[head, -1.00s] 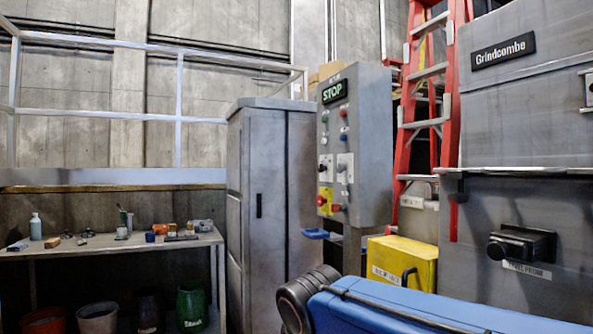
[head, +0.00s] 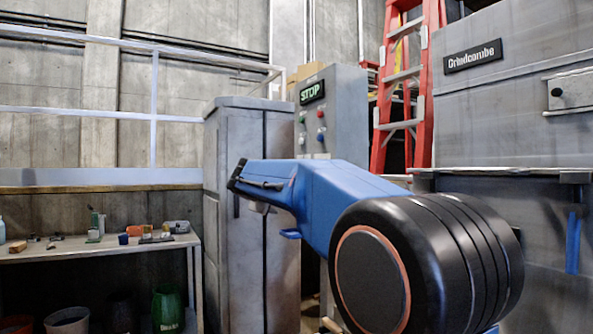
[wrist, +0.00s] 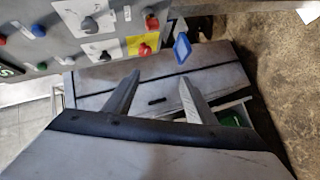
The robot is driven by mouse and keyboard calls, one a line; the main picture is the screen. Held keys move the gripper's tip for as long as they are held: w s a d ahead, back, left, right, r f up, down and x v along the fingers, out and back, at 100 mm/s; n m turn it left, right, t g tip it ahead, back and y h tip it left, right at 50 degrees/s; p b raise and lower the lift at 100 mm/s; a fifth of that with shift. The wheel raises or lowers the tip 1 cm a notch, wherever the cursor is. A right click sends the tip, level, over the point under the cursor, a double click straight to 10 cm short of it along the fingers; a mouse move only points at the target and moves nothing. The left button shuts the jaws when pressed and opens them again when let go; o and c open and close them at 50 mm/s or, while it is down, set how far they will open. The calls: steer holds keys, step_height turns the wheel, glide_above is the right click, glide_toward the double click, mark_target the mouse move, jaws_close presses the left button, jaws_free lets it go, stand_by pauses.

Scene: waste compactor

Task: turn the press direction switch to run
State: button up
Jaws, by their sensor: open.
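The grey control panel (head: 342,110) stands right of the cabinet in the head view, its STOP display lit green. My blue arm covers its lower half there. In the wrist view the panel (wrist: 65,50) is at the upper left, turned round. It carries a black rotary knob (wrist: 89,25) on a white plate, a second dark knob (wrist: 105,56) on another white plate, and a red knob (wrist: 144,49) on a yellow plate. Labels are too small to read, so I cannot tell which knob is the press direction switch. My gripper (wrist: 159,80) is open and empty, apart from the panel.
The grey cabinet (head: 250,225) stands left of the panel, and a workbench (head: 100,249) with small items is further left. A blue tab (wrist: 182,48) sticks out near the panel's edge. A red ladder (head: 407,85) and the grey machine (head: 515,100) stand to the right.

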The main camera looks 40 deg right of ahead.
steer(key=w+d+r+n+t+h, duration=0.1)
steer(key=w+d+r+n+h, duration=0.15)
steer(key=w+d+r, duration=0.7)
steer(key=s+d+r+x, duration=0.1)
steer(key=x, duration=1.6)
steer(key=shift+d+r+h, duration=0.3)
steer(key=shift+r+h, duration=0.15)
steer(key=c, duration=1)
